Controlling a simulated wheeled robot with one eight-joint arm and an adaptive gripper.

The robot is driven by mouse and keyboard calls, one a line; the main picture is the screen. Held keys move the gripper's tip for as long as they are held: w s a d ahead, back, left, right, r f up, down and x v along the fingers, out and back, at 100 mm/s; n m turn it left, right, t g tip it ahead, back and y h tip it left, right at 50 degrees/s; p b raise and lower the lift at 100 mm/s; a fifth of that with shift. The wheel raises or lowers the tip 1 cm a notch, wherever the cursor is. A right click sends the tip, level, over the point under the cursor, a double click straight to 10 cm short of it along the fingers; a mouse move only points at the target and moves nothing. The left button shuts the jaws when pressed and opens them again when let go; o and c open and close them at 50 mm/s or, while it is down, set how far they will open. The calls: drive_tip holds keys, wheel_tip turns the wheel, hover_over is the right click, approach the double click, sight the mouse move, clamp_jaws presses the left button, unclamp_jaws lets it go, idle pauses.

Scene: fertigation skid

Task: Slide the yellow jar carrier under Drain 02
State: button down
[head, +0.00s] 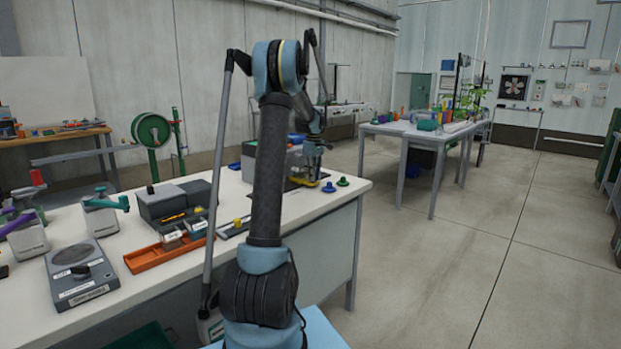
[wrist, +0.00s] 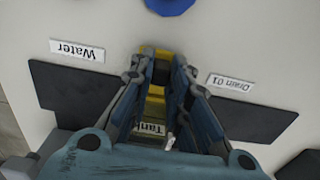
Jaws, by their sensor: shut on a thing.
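The yellow jar carrier (wrist: 155,92) shows as a narrow yellow strip between the fingers of my gripper (wrist: 161,72) in the wrist view. My gripper is shut on it, low over the bench top. The fingers hide most of the carrier, and I cannot see a jar clearly. A label reading Drain 01 (wrist: 231,84) lies to the right of the fingers. No label reading Drain 02 is legible. In the head view my gripper (head: 311,172) is at the far right part of the bench, with a little yellow showing under it.
A blue knob-like piece (head: 328,187) and a green one (head: 343,181) stand near the bench's right edge. An orange tray (head: 150,260) and grey device (head: 82,275) are nearer left.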

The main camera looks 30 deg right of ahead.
drive_tip(key=c, duration=1.5)
unclamp_jaws()
wheel_tip(320, 180, up, 12)
